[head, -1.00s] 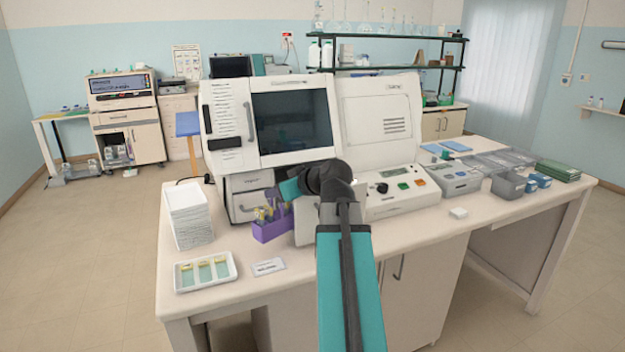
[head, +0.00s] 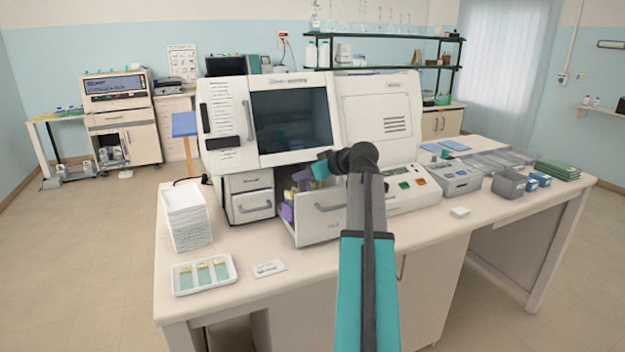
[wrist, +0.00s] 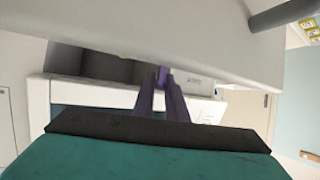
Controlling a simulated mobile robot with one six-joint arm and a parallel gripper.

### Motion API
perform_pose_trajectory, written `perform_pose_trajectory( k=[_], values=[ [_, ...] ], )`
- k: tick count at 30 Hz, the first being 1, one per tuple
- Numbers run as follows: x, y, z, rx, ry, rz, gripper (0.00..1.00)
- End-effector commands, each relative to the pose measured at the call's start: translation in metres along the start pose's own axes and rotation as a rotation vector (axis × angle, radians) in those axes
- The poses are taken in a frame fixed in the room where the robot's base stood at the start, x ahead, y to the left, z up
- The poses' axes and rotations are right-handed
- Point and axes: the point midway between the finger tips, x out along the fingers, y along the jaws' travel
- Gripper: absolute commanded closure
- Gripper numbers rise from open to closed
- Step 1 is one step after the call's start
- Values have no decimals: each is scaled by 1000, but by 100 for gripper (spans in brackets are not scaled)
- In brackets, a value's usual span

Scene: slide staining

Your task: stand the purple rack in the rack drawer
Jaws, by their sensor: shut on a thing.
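My gripper (head: 305,178) is above the drawer and shut on the rack. In the wrist view, a small purple part of the rack (wrist: 163,76) shows between the fingertips of my gripper (wrist: 162,88).
The white instrument (head: 228,160) rises behind the drawer, with a closed drawer (head: 250,206) to the left. A stack of white trays (head: 187,222), a slide tray (head: 204,274) and a label card (head: 268,268) lie on the bench at left. A control panel (head: 408,188) is at right.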

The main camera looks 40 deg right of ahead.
Motion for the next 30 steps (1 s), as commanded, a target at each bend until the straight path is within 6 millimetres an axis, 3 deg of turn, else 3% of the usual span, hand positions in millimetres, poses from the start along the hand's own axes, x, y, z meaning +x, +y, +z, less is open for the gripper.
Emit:
perform_pose_trajectory(
  k=[9, 24, 30],
  values=[
    [3, 38, -3, 1, 1, 0, 100],
    [3, 43, -3, 0, 1, 0, 100],
    [3, 55, -3, 2, 2, 1, 100]
  ],
)
